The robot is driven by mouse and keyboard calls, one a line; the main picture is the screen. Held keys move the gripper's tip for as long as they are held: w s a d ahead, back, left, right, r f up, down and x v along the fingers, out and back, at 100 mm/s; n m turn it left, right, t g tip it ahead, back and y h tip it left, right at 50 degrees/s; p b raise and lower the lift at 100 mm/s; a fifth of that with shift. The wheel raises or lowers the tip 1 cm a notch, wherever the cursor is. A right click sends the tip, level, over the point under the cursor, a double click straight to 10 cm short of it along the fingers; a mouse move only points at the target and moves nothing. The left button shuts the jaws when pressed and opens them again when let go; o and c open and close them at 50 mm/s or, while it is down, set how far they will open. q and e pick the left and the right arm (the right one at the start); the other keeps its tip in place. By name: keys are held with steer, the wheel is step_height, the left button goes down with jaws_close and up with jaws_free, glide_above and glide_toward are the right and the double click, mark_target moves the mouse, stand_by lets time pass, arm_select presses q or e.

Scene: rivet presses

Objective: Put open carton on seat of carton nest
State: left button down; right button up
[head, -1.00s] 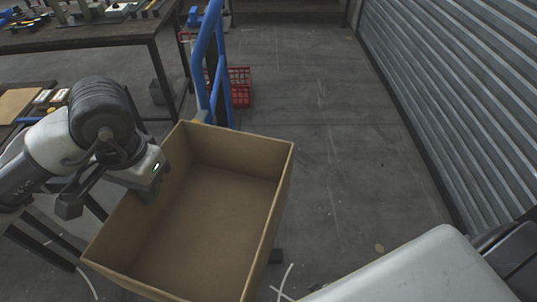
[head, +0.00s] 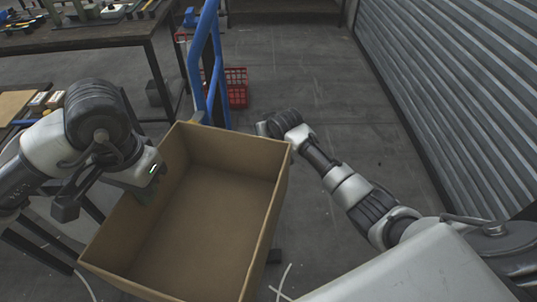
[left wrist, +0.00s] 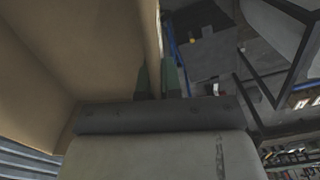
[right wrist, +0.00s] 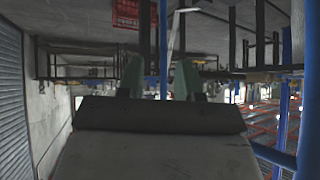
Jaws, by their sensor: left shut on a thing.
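The open carton (head: 215,220) is a brown, empty, topless box in the middle of the head view, below the blue frame. My left gripper (head: 150,188) is shut on the carton's left wall. In the left wrist view the carton wall (left wrist: 152,40) runs between the two green fingers (left wrist: 158,82). My right arm reaches along the carton's right side, its wrist near the far right corner. My right gripper's fingers (right wrist: 160,80) stand apart with nothing held in the right wrist view. I cannot make out the carton nest or its seat.
A blue tubular frame (head: 207,65) stands just beyond the carton. A red crate (head: 236,88) is on the floor behind it. A workbench (head: 90,38) with tools is at the upper left. A corrugated shutter (head: 460,90) lines the right. The floor between is clear.

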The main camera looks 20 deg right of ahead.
steer(key=w+a+r+t+y, duration=0.1)
steer(key=w+r, duration=0.1)
steer(key=r, duration=1.1)
steer(key=w+a+r+t, duration=0.1)
steer(key=w+r, duration=0.1)
steer(key=r, duration=1.1)
steer(key=s+a+r+n+t+y, duration=0.1)
steer(key=s+a+r, duration=0.15)
steer(key=r, duration=0.65)
steer(key=s+a+r+n+t+y, duration=0.1)
steer(key=s+r, duration=0.3)
steer(key=r, duration=0.4)
steer(key=s+a+r+g+y, duration=0.1)
steer(key=s+a+r+y, duration=0.15)
steer(key=s+a, duration=0.45)
steer(key=m+g+h, duration=0.5)
steer(key=m+g, duration=0.4)
steer(key=g, duration=0.4)
glide_above(266, 222)
steer(key=w+d, duration=0.2)
steer(key=w, duration=0.1)
step_height(266, 222, down, 12)
steer(key=f, duration=0.4)
steer(key=s+a+f, duration=0.1)
steer(key=f, duration=0.6)
steer(key=shift+s+a+f, duration=0.25)
steer(key=shift+s+f, duration=0.1)
steer(key=shift+s, duration=0.05)
